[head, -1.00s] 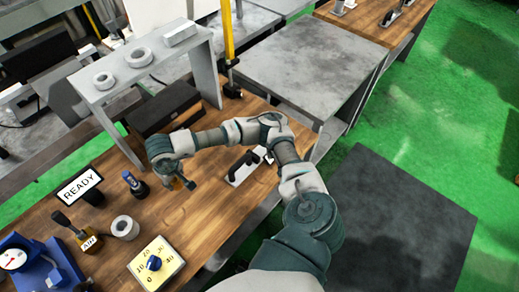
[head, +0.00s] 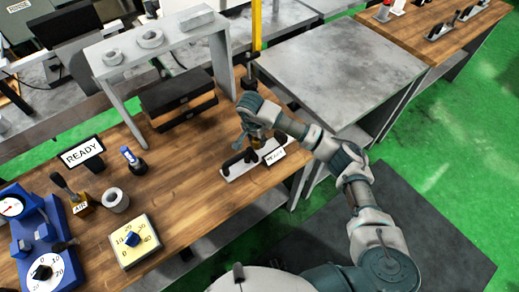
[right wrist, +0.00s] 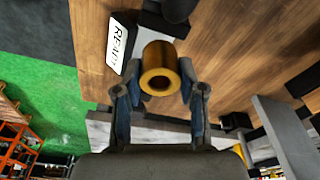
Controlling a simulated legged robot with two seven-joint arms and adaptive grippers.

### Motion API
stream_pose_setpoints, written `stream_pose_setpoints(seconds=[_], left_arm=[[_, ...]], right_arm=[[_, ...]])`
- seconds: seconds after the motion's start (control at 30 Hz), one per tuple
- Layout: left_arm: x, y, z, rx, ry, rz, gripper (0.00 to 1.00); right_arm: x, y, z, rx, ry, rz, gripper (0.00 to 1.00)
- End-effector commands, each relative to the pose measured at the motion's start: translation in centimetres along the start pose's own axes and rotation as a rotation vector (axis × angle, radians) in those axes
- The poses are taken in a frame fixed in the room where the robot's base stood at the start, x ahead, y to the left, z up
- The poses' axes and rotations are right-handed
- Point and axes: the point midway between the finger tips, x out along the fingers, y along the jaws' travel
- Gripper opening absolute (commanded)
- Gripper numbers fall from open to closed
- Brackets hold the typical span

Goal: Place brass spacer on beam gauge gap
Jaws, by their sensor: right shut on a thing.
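The brass spacer (right wrist: 160,62), a gold-coloured hollow cylinder, is held between the two fingers of my right gripper (right wrist: 159,82) in the right wrist view. Its open end faces the camera. In the head view my right gripper (head: 256,138) is over the far right part of the wooden bench, above the beam gauge (head: 233,170). The gauge is a pale plate with black posts and a small white sign beside it. The gripper partly covers the gauge, so its gap is not clear, and I cannot tell whether the spacer touches it. My left gripper is not in view.
A grey shelf (head: 168,38) with metal rings and a block stands behind, over black boxes (head: 178,98). A yellow post (head: 256,28) rises behind the gripper. A READY sign (head: 82,152), a ring (head: 116,200) and a dial block (head: 134,240) stand left.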

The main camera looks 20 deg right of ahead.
Motion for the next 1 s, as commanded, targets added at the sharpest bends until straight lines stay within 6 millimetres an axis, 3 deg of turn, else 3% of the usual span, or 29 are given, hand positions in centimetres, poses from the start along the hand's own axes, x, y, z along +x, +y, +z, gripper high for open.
stream_pose_setpoints(seconds=[0.43, 1.0], left_arm=[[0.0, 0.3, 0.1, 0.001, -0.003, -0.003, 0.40], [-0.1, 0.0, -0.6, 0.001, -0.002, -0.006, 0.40]], right_arm=[[5.8, 0.4, 0.5, -0.002, -0.005, 0.001, 0.00], [6.5, 0.3, 0.8, -0.004, -0.004, -0.002, 0.00]])
